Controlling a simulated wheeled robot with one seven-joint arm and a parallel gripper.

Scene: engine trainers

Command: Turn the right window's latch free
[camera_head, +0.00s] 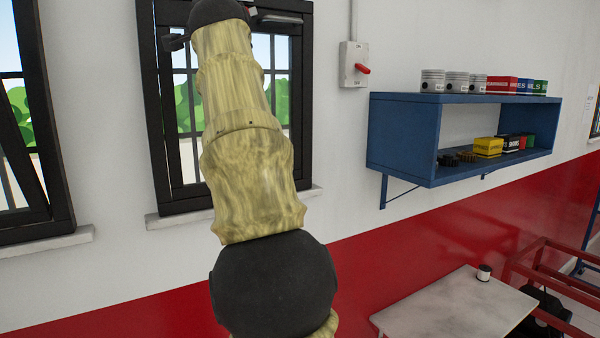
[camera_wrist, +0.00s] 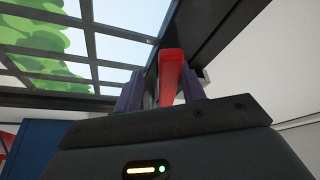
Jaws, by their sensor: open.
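The right window (camera_head: 162,120) has a dark frame and is partly hidden behind my arm in the head view. Its latch shows in the wrist view as a red handle (camera_wrist: 171,72) by the dark frame. My gripper (camera_wrist: 160,88) is open, with its two purple fingers on either side of the red handle. I cannot tell whether either finger touches it. In the head view a small reddish bit shows beside my wrist at the top of the window; my fingers are hidden there.
A second dark-framed window (camera_head: 55,190) stands at the left. Right of the right window are a grey switch box (camera_head: 352,64) with a red lever and a blue wall shelf (camera_head: 400,140) holding pistons and boxes. A pale table (camera_head: 450,305) stands low at the right.

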